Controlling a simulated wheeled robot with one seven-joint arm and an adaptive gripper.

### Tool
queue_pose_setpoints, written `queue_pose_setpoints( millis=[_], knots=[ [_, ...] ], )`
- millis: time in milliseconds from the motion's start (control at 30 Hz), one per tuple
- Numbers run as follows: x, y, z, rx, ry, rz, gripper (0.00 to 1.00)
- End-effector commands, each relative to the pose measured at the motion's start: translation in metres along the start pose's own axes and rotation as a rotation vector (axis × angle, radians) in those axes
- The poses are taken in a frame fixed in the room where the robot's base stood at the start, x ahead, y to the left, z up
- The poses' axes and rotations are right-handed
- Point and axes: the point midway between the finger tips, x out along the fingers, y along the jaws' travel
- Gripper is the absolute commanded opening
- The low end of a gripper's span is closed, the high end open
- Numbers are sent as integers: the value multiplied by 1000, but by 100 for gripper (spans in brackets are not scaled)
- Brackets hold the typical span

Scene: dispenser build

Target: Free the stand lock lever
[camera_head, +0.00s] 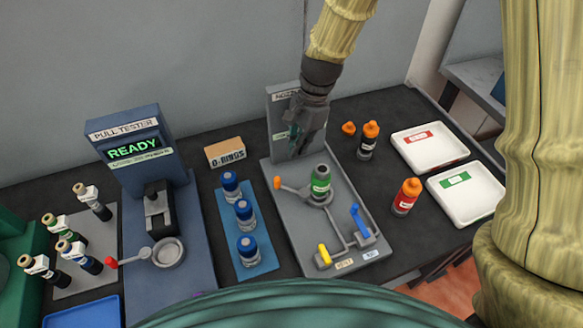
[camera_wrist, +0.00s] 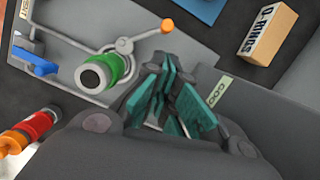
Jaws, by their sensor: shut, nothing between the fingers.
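The grey stand (camera_head: 285,216) has an upright back panel and a flat base. A green-banded bottle (camera_head: 320,183) stands in a ring on the base; it also shows in the wrist view (camera_wrist: 103,72). A lever with an orange knob (camera_head: 278,183) reaches left from the ring; its knob shows in the wrist view (camera_wrist: 168,27). A blue lever (camera_head: 357,218) and a yellow handle (camera_head: 324,254) sit near the base's front. I cannot read which one is marked as the lock. My gripper (camera_head: 306,145) is shut and empty, above and behind the bottle, before the back panel, apart from the levers.
Left are the O-rings box (camera_head: 226,152), a blue mat (camera_head: 261,262) with blue-capped bottles, and the pull tester (camera_head: 124,129) reading READY. Right are a red orange-capped bottle (camera_head: 406,197), a black one (camera_head: 368,141), and two white trays (camera_head: 437,163) (camera_head: 483,208).

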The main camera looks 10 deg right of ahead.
Motion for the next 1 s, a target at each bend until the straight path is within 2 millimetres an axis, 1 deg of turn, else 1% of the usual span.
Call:
queue_pose_setpoints(
  millis=[300,600,800,1000],
  knots=[
    [38,1,0,0,-2,2,0],
    [69,0,0,1,-1,2,0],
    [82,0,0,0,0,0,0],
    [86,0,0,0,0,0,0]
  ],
)
